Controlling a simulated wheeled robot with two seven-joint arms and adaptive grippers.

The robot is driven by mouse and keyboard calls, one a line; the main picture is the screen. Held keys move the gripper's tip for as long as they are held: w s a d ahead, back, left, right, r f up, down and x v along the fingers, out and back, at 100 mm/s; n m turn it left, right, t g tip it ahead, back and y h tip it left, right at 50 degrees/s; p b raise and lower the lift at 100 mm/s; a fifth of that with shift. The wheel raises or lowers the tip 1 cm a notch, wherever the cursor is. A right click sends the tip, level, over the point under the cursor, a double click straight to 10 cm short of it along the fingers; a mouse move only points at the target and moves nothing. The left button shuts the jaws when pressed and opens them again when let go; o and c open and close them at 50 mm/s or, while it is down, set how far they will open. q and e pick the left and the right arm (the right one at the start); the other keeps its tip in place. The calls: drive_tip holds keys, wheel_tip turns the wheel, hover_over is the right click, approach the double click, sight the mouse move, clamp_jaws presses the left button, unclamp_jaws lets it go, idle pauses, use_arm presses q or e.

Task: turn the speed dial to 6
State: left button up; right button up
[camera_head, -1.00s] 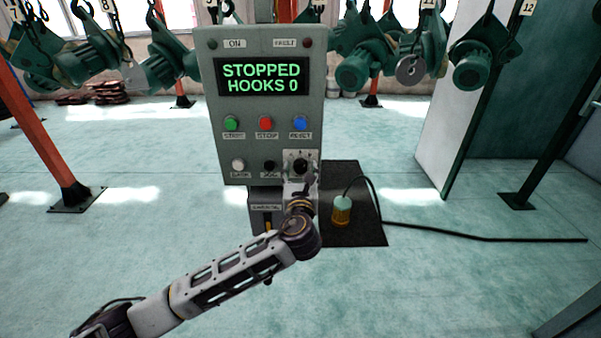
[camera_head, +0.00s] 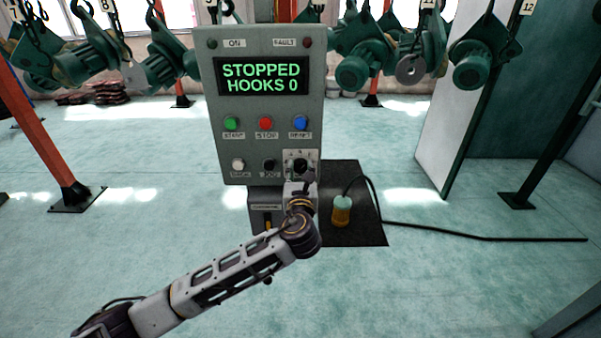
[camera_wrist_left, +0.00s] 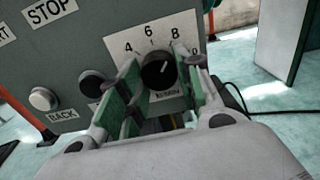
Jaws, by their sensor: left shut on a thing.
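The speed dial (camera_head: 300,165) is a black round knob on a white scale plate at the lower right of the grey control panel (camera_head: 222,110). In the left wrist view the dial (camera_wrist_left: 157,73) has a white mark pointing up and to the right, to the right of the 6, toward the 8 side. The numbers 4, 6 and 8 show above it; the last number is partly hidden by a finger. My left gripper (camera_wrist_left: 163,86) is shut on the dial, one finger on each side. It also shows in the head view (camera_head: 301,174). My right gripper is not in view.
Black JOG (camera_head: 269,165) and white BACK (camera_head: 238,164) buttons sit left of the dial. Green, red and blue buttons are above. The display (camera_head: 262,77) reads STOPPED, HOOKS 0.

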use_arm(q)
drive_tip(key=shift+n, duration=1.6)
drive_tip(key=n, duration=0.3)
drive_tip(key=shift+d+n, duration=0.1)
drive_tip(key=shift+n, duration=0.5)
drive_tip(key=o, duration=1)
drive_tip(key=shift+o, duration=0.2)
drive_tip(key=shift+s, duration=0.7)
drive_tip(key=s, duration=1)
drive_tip(key=shift+s, duration=0.35)
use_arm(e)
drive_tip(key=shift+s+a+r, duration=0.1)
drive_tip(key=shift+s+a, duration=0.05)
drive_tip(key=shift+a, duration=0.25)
